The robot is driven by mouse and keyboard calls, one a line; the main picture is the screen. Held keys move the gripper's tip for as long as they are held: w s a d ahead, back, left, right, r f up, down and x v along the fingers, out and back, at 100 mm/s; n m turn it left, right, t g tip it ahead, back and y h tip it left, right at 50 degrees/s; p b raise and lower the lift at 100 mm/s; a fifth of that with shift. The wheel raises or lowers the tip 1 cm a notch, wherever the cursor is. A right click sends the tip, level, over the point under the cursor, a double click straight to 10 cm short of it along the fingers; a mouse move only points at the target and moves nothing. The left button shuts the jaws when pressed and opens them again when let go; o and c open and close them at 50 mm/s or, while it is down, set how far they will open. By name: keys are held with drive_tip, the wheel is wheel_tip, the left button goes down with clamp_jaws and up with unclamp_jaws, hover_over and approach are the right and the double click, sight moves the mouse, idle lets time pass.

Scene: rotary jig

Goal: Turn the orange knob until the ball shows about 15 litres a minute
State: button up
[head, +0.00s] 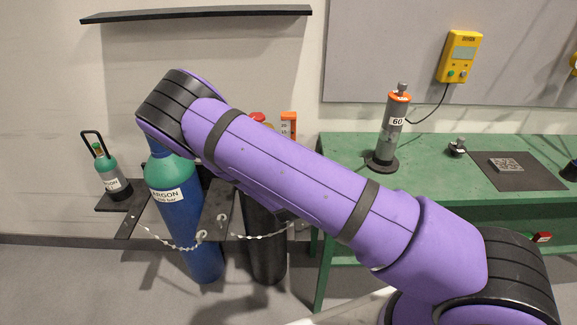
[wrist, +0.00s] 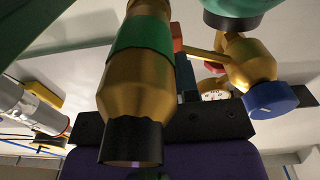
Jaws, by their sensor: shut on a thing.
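In the head view my purple arm crosses the middle and hides my fingers. A narrow upright scale with an orange top (head: 288,117) shows just above the arm; its numbers are tiny, its lower part is hidden, and I cannot make out a ball. In the wrist view a purple and black part of my gripper (wrist: 165,128) lies along the bottom. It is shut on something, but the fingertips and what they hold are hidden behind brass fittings. An orange-red piece (wrist: 178,35) shows behind a large brass body with a green band (wrist: 140,70); I cannot confirm it is the knob.
A blue argon cylinder (head: 178,210) and a dark cylinder (head: 265,240) stand behind chains under my arm. A small green-topped bottle (head: 108,175) is at left. The green bench (head: 345,150) holds a grey column (head: 391,130). The wrist view shows a blue knob (wrist: 272,100) and a round gauge (wrist: 215,95).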

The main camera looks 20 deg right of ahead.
drive_tip(key=shift+m, duration=1.1)
drive_tip(key=o, duration=0.9)
drive_tip(key=v, duration=1)
drive_tip(key=shift+s+a, duration=0.1)
drive_tip(key=shift+s, duration=0.3)
